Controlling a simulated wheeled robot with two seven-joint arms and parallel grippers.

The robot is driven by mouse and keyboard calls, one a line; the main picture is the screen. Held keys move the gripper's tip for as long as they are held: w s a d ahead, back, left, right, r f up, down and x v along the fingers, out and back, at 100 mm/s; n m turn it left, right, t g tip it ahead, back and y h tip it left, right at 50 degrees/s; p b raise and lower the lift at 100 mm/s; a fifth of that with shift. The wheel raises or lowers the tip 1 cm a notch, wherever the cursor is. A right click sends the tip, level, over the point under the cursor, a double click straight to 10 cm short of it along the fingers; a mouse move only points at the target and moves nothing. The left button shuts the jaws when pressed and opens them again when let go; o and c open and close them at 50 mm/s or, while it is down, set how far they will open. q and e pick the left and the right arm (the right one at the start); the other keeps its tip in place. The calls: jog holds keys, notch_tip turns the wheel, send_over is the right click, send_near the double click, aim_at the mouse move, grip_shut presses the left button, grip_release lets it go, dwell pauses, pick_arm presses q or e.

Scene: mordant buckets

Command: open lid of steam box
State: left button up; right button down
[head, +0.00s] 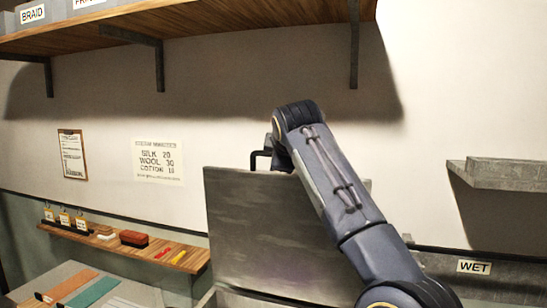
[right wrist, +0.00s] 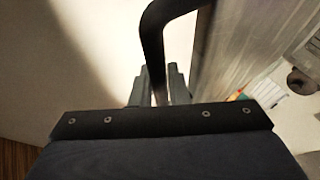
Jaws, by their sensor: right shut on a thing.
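The steam box's lid (head: 265,230) is a grey metal panel standing about upright in the middle of the head view. Its black bar handle (head: 255,155) shows at the top edge; it also shows in the right wrist view (right wrist: 152,40), beside the lid's metal face (right wrist: 235,50). My right gripper (right wrist: 155,88) is shut on the handle. In the head view my right arm reaches up across the lid's right side, and its wrist hides the fingers. A strip of the steam box (head: 265,299) shows below the lid; the rest is out of frame. My left gripper is not in view.
A wooden shelf (head: 230,25) on metal brackets hangs above the lid. A low wooden ledge (head: 130,245) with small items is at left. A grey wall shelf (head: 505,180) and a "WET" label (head: 474,267) are at right.

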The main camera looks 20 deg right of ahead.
jog(key=shift+w+d+f, duration=0.1)
jog(key=shift+w+d, duration=0.05)
jog(key=shift+w, duration=0.1)
jog(key=c, duration=1.4)
grip_release()
jog(key=b+v, duration=0.1)
jog(key=v, duration=0.6)
jog(key=shift+s, duration=0.35)
